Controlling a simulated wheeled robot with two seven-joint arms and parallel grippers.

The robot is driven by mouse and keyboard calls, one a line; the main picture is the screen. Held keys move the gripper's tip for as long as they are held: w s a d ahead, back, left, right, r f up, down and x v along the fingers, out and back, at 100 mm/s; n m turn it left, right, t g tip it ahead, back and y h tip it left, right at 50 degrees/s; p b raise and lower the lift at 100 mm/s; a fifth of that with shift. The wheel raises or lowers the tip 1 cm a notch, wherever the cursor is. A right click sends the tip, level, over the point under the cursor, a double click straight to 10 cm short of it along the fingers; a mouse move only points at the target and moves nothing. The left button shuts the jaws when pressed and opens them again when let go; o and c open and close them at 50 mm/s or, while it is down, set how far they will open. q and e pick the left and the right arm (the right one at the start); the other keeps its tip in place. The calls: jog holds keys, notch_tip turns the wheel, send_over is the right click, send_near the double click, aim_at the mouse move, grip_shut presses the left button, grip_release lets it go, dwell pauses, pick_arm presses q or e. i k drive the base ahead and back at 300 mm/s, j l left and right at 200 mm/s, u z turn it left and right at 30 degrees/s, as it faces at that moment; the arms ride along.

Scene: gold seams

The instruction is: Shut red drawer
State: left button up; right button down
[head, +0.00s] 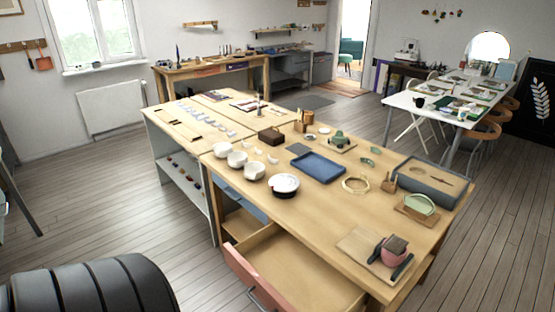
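The red drawer (246,275) is at the bottom centre of the head view, in the near side of the long wooden worktable (320,222). It is pulled well out, and its pale wooden inside shows and looks empty. Its front is a reddish panel facing lower left, with a metal bar handle (262,300) partly cut off by the bottom edge of the view. Neither gripper is in view, so I cannot see either touching the drawer.
White bowls (255,171), a blue tray (318,167), a grey tray (428,181) and a board (362,243) with a reddish block are on the tabletop. Wooden floor (125,215) lies open to the left. A white table (440,107) with chairs stands at the back right.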

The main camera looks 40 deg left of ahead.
aim_at(286, 275)
jog(key=u, duration=1.55)
